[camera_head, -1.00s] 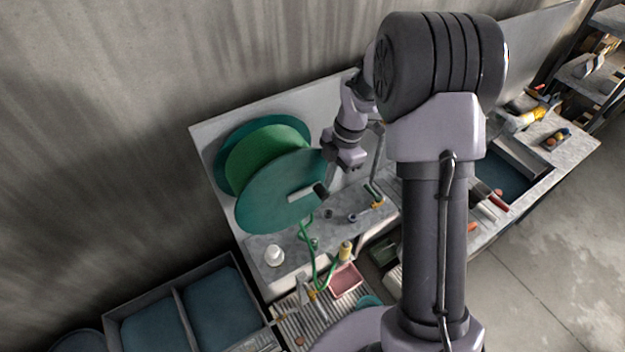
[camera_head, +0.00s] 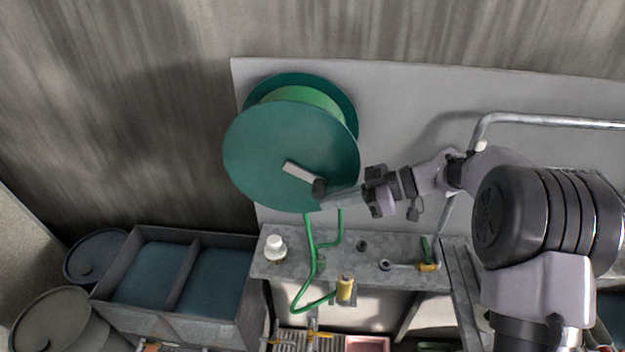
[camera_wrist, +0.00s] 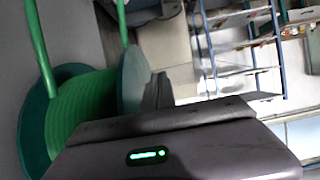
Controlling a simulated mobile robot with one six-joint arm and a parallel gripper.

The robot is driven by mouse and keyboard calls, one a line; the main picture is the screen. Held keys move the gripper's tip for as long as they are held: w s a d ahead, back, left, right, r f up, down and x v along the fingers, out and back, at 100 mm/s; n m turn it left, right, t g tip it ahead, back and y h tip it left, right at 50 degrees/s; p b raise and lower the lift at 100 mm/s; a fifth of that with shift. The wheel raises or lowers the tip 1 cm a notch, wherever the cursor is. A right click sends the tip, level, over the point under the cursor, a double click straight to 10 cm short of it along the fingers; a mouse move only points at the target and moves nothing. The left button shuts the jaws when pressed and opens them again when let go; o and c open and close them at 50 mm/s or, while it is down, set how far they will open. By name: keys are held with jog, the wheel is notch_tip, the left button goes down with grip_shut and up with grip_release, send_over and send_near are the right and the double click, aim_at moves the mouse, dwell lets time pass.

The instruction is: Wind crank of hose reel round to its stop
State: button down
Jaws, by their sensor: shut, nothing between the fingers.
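The hose reel (camera_head: 262,150) is a teal drum with green hose, mounted against the grey back panel. Its crank is a light grey arm (camera_head: 299,171) on the front disc, pointing lower right from the centre, with a dark knob (camera_head: 319,188) at its end. My gripper (camera_head: 335,202) is just right of the knob at the disc's lower right edge. It is shut and empty; I cannot tell whether it touches the knob. In the wrist view the reel's wound hose (camera_wrist: 85,108) lies at left, and my own wrist body covers the lower part.
Green hose (camera_head: 310,250) hangs from the reel past a grey shelf (camera_head: 340,262) to a yellow nozzle (camera_head: 345,288). A white-capped jar (camera_head: 275,247) stands on the shelf. A metal pipe (camera_head: 560,121) runs along the panel at right.

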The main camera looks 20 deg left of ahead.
jog(key=shift+s+a+p, duration=0.1)
jog(key=shift+a+p, duration=0.25)
jog(key=shift+a, duration=0.05)
dwell(0.9)
